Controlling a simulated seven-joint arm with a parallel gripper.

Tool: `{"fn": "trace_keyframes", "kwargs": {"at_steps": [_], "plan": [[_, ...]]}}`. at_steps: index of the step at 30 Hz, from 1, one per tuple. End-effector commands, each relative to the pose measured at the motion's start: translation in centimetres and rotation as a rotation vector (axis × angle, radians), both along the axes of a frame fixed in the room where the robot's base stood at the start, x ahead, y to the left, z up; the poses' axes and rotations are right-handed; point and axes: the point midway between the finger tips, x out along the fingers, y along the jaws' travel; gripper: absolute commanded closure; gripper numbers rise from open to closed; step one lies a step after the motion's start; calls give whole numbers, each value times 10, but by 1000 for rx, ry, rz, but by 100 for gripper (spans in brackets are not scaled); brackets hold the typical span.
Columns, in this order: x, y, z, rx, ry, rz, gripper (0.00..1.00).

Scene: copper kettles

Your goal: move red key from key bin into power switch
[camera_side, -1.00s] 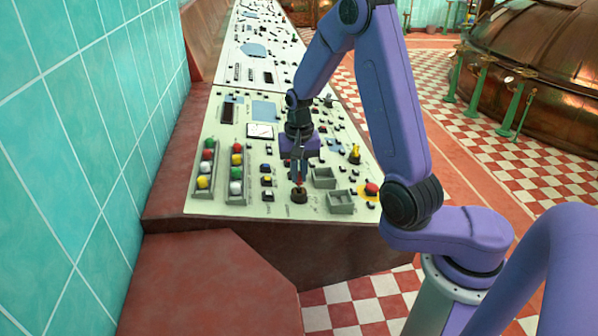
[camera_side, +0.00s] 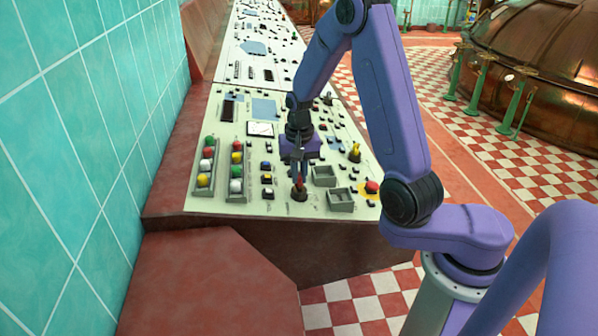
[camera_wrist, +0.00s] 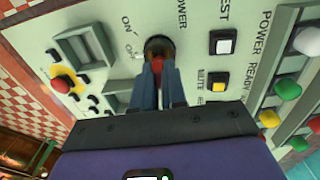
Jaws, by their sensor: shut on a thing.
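The red key (camera_side: 299,182) is between the fingertips of my gripper (camera_side: 299,175), upright over the power switch. It also shows as a red spot between the fingers in the wrist view (camera_wrist: 158,64). The power switch (camera_side: 299,196) is a dark round knob near the panel's front edge; in the wrist view it is a dark ring (camera_wrist: 159,46) with "POWER" and "ON" lettering around it. The key's lower end is at the switch, but I cannot tell how deep it sits. The key bin is one of two grey trays, an upper one (camera_side: 324,177) and a lower one (camera_side: 340,200); both look empty.
A red emergency button (camera_side: 371,187) on a yellow disc is to the right, and a yellow key-like piece (camera_side: 355,152) stands behind it. Racks of coloured balls (camera_side: 204,166) and small push switches (camera_side: 267,181) are to the left. A tiled wall (camera_side: 90,130) bounds the left side.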

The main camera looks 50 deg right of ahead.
Motion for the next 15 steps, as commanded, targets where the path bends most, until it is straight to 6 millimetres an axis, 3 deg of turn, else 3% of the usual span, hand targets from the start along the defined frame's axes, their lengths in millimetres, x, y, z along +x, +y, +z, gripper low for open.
{"fn": "trace_keyframes", "kwargs": {"at_steps": [15], "plan": [[0,0,-7,1,1,0,100]]}}
